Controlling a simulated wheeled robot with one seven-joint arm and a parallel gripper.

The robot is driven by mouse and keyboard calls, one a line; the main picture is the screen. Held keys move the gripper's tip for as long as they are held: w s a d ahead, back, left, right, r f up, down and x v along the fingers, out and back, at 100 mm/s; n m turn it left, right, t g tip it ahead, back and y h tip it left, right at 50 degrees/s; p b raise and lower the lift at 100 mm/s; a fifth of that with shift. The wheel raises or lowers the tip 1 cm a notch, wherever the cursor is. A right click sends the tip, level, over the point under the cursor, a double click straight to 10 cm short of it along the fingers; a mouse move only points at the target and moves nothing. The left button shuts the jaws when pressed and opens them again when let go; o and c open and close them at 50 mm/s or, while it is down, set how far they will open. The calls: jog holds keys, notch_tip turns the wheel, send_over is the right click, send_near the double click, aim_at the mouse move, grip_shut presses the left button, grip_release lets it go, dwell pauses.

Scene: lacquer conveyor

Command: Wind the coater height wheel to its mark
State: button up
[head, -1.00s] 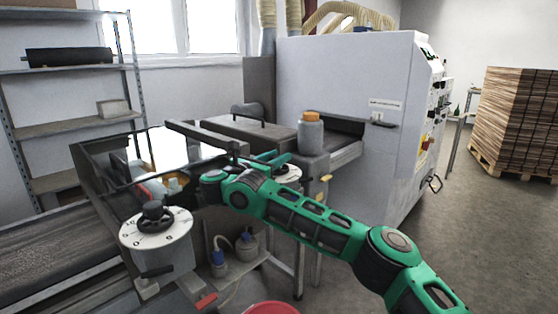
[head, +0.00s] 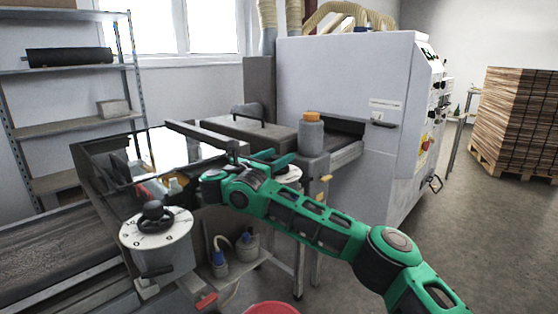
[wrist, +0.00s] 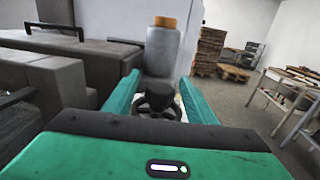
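A black handwheel (wrist: 158,98) stands on a pale dial in the wrist view, in front of a grey bottle. In the head view this pale dial (head: 289,173) shows only in part behind my gripper. My gripper (head: 275,160) is open, and in the wrist view its two green fingers (wrist: 160,82) show on either side of the handwheel, with nothing held. I cannot tell whether they touch it. A second black handwheel (head: 153,214) sits on a white, marked dial (head: 150,238) at the coater's near left corner.
A grey bottle with an orange cap (head: 311,135) stands beside the gripper; it also shows in the wrist view (wrist: 162,50). A large white machine (head: 340,90) rises behind. A red bucket (head: 270,308) and small containers (head: 220,262) are below. Open floor lies to the right.

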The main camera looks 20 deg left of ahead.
aim_at(273, 159)
jog(key=shift+f, duration=0.1)
jog(key=v, duration=0.7)
jog(key=shift+s+a, duration=0.1)
jog(key=shift+s, duration=0.05)
dwell(0.3)
